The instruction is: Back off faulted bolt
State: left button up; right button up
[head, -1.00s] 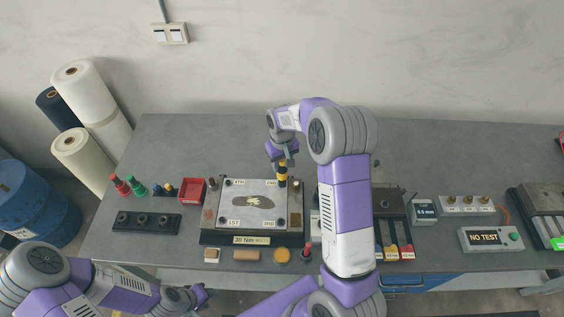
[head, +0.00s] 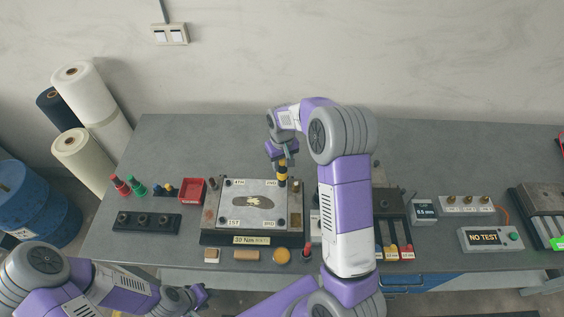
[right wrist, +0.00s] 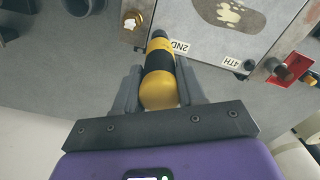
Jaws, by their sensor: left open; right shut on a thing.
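My right gripper (right wrist: 158,92) is shut on a yellow and black driver (right wrist: 159,92). In the head view the driver (head: 282,172) stands upright over the corner of the mould plate (head: 232,190) marked 2ND. In the right wrist view its dark tip meets the plate (right wrist: 205,50) next to the 2ND label. The tip hides the bolt under it, so I cannot tell whether they are engaged. Dark bolts show at the 4TH (head: 226,183), 1ST (head: 221,221) and 3RD corners. My left gripper (head: 200,296) is open and empty, in front of the bench edge.
A red bin (head: 192,190) and a black socket rack (head: 146,222) stand left of the mould. The bench's back left is clear.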

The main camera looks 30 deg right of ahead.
jog(key=shift+r, duration=0.1)
dwell(0.6)
jog(key=shift+r+p, duration=2)
jog(key=shift+r, duration=0.85)
